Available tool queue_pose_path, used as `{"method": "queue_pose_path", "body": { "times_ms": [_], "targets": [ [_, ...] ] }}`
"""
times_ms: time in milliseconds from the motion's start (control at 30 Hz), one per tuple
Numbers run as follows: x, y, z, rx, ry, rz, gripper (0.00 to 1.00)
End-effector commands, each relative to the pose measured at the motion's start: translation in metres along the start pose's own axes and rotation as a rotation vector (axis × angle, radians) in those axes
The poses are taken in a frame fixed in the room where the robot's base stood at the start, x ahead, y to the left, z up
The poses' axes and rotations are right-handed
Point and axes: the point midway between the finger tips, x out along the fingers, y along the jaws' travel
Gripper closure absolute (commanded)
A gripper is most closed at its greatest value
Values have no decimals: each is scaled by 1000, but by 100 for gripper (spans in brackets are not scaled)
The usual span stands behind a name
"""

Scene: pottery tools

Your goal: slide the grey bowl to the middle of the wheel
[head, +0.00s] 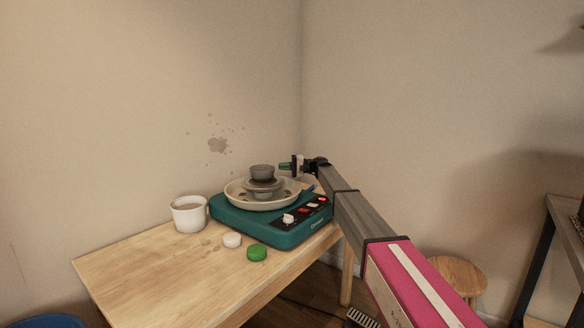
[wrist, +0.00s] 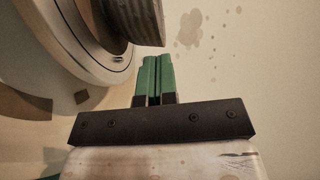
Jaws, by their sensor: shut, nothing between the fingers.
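The grey bowl (head: 262,171) stands upright on the round grey wheel head (head: 276,185) of the teal pottery wheel (head: 276,232). In the head view it looks near the middle; its exact offset is hard to tell. In the wrist view the ridged dark bowl (wrist: 132,20) is at the top, with the wheel head (wrist: 72,25) to its left. My gripper (head: 283,166) is just right of the bowl at about its height. Its green fingers (wrist: 154,75) are together and empty, and appear apart from the bowl.
A cream splash pan (head: 236,197) surrounds the wheel head. A white tub (head: 189,214), a white lid (head: 232,240) and a green lid (head: 257,252) are on the wooden table (head: 165,275). The table's front left is clear. Walls stand behind; a stool (head: 458,275) is at right.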

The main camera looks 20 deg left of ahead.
Motion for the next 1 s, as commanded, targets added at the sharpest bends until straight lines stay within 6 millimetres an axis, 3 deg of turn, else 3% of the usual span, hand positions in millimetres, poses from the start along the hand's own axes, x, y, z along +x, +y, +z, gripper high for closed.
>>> {"method": "queue_pose_path", "body": {
  "times_ms": [133, 567, 800, 1000],
  "targets": [
    [11, 0, 11, 0, 0, 0, 100],
    [14, 0, 14, 0, 0, 0, 100],
    [29, 0, 31, 0, -1, 0, 100],
    [30, 0, 30, 0, 0, 0, 100]
  ]
}}
